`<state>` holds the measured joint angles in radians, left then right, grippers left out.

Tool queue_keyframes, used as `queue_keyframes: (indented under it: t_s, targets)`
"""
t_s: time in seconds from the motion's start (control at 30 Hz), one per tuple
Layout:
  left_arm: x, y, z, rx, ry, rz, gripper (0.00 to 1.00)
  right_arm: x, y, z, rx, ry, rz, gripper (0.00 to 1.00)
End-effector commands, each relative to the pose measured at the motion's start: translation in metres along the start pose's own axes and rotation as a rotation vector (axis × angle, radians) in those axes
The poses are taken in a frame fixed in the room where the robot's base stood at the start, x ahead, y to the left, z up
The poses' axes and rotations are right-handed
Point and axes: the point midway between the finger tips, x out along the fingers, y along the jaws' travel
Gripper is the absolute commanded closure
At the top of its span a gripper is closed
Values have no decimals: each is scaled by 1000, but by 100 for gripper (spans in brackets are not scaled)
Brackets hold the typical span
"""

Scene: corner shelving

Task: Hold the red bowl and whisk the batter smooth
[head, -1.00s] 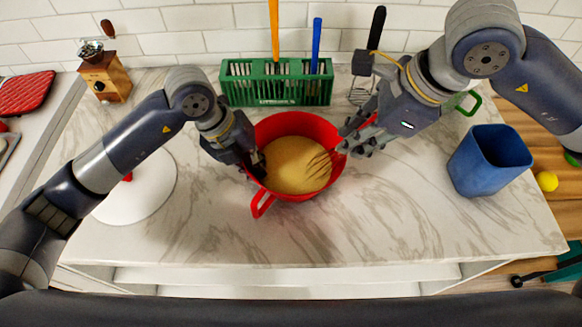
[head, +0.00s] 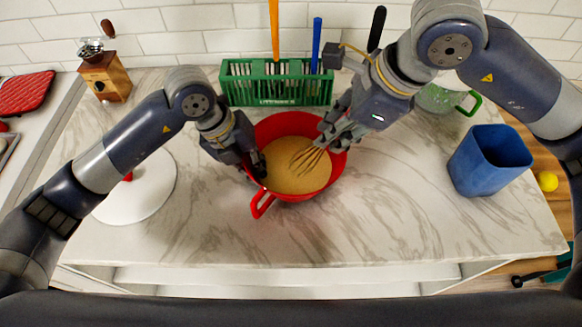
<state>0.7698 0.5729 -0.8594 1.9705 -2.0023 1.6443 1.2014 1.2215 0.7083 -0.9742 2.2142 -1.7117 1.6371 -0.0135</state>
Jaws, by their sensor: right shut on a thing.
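The red bowl (head: 270,128) stands on the marble counter, its handle toward the front left. Yellowish batter (head: 294,180) fills much of it. My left gripper (head: 258,170) is at the bowl's left rim, with fingers at the wall; the dark fingers overlap the rim, and I cannot tell whether they are closed on it. My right gripper (head: 330,137) is over the bowl's right back rim, shut on the whisk (head: 308,158). The whisk's wires slant down left into the batter near the middle; its handle is mostly hidden by the fingers.
A green rack (head: 275,95) with orange and blue utensils stands behind the bowl. A blue container (head: 487,165) is on the right, a white lid-like disc (head: 140,190) on the left, a wooden grinder (head: 104,77) at back left. The counter's front (head: 350,232) is clear.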

Motion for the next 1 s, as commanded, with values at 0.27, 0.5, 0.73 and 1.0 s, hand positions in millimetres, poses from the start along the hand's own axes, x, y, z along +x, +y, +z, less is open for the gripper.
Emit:
queue_keyframes:
  t_s: [0.27, 0.5, 0.73, 1.0]
  targets:
    - [0, 0, 1, -1, -2, 0, 100, -22, -4, 9, 1, -2, -4, 100]
    - [0, 0, 1, -1, -2, 0, 100, -44, -7, 18, 0, -2, -3, 100]
    - [0, 0, 1, 0, -2, 0, 100, -65, -10, 26, 0, -1, -2, 100]
    - [0, 0, 1, -1, -2, -1, 100, -90, -14, 36, 1, -2, -3, 100]
